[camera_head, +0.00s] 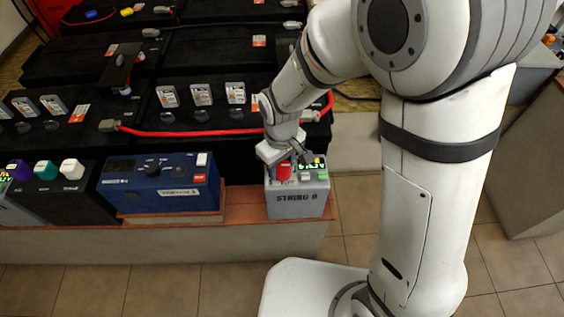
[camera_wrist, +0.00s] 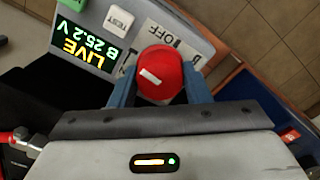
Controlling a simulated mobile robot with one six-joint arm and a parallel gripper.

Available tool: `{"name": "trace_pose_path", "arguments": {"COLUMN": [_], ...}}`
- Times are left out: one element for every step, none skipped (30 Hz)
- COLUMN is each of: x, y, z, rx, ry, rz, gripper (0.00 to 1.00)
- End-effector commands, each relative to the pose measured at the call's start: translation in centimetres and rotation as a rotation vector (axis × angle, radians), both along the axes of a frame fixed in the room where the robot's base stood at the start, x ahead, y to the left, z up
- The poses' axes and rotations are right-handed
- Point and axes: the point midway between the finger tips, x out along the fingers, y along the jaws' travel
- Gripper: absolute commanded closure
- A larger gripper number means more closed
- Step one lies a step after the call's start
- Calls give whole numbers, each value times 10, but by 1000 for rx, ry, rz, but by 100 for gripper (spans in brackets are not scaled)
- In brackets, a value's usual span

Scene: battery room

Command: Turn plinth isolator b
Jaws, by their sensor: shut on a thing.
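The plinth isolator b is a grey box lettered "STRING B" (camera_head: 298,206) on the plinth's right end in the head view. Its red knob (camera_wrist: 160,74) has a white mark and sits between my gripper's two fingers in the wrist view. My gripper (camera_head: 294,160) is shut on the knob from above.
A blue box (camera_head: 160,182) stands left of the isolator on the plinth. A black box with coloured knobs (camera_head: 62,185) stands farther left. Black batteries with a red cable (camera_head: 190,133) lie behind. Tiled floor (camera_head: 150,285) in front is clear.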

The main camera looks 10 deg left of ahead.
Motion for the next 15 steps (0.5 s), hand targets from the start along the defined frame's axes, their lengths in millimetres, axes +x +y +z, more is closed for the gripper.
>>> {"name": "trace_pose_path", "arguments": {"x": [0,0,0,0,0,0,0,0,0,0,0,0,0,0,0], "y": [-1,-1,-1,-1,-1,-1,-1,-1,-1,-1,-1,-1,-1,-1,-1], "z": [0,0,0,0,0,0,0,0,0,0,0,0,0,0,0], "rx": [-2,-2,-2,-2,-2,-2,-2,-2,-2,-2,-2,-2,-2,-2,-2], "ry": [1,1,1,2,2,2,2,2,2,2,2,2,2,2,2], "rz": [24,38,55,67,76,89,97,103,111,116,121,125,127,129,131], "gripper": [80,80,80,80,80,80,80,80,80,80,80,80,80,80,80]}}
